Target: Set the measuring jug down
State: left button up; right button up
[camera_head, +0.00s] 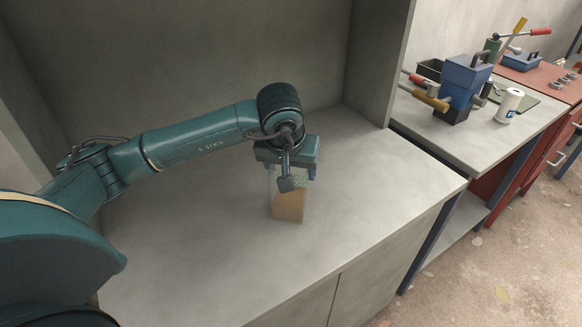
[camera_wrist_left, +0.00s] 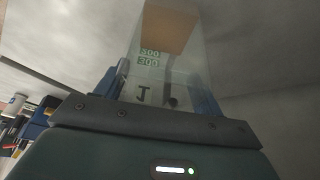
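The measuring jug (camera_head: 289,206) is a clear, narrow vessel with brown contents at its bottom end. It is upright over the grey counter (camera_head: 210,250), at or very near its surface; I cannot tell whether its base touches. My left gripper (camera_head: 291,172) comes from above with its blue fingers on both sides of the jug's upper part, closed against it. In the left wrist view the jug (camera_wrist_left: 168,62) stands between the fingers, with green number marks and a dark letter on its wall. My right gripper is not in view.
The counter around the jug is clear, with grey walls behind and its front edge below. To the right, a lower bench (camera_head: 440,135) holds a blue container (camera_head: 465,85), a white cup-like item (camera_head: 509,106) and tools. A red cabinet (camera_head: 545,90) stands beyond.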

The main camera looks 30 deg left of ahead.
pick_arm(q)
jog(key=o, duration=0.5)
jog(key=shift+c, duration=0.2)
jog(key=shift+r, duration=0.1)
jog(key=v, duration=1.2)
